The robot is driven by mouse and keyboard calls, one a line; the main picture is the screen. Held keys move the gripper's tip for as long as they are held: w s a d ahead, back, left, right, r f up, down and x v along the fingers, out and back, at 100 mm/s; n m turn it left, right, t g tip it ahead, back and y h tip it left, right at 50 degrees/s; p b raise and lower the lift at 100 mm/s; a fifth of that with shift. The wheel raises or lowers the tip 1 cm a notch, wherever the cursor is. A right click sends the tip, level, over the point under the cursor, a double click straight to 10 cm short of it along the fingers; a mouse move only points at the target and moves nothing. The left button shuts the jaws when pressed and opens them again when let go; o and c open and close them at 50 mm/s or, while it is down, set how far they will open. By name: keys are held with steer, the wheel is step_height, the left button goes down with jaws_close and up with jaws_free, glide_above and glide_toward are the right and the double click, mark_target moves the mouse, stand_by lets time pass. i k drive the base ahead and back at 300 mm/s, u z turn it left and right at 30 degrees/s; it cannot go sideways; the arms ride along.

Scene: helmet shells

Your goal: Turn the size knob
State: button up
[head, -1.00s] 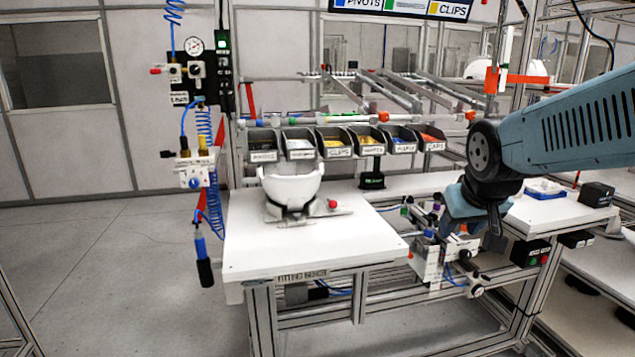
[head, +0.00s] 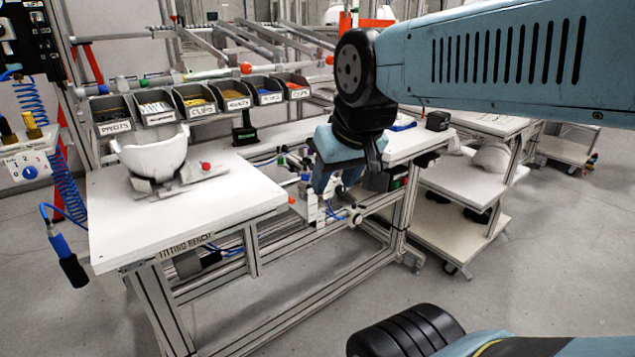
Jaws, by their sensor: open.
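A white helmet shell (head: 150,156) sits on a grey fixture (head: 180,184) on the white fitting bench (head: 190,215) in the head view. A red round knob (head: 206,166) is on the fixture's right side. A blue dial (head: 30,171) with numbers is on a white box at the left edge. No label says which is the size knob. My gripper (head: 340,182) points down, right of the bench top and well apart from the shell and both knobs. It is open, with nothing seen between its fingers. Its far side is hidden.
Labelled part bins (head: 165,108) line the back of the bench. A blue hand tool (head: 66,258) hangs at the bench's left corner. A clamp-like device (head: 318,205) is below and beside my gripper. A shelf cart (head: 465,200) stands right.

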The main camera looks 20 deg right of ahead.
mark_target(340, 189)
steer(key=u, duration=0.65)
steer(key=k, duration=1.4)
steer(key=z, duration=0.85)
steer(key=i, duration=1)
steer(key=u, duration=0.05)
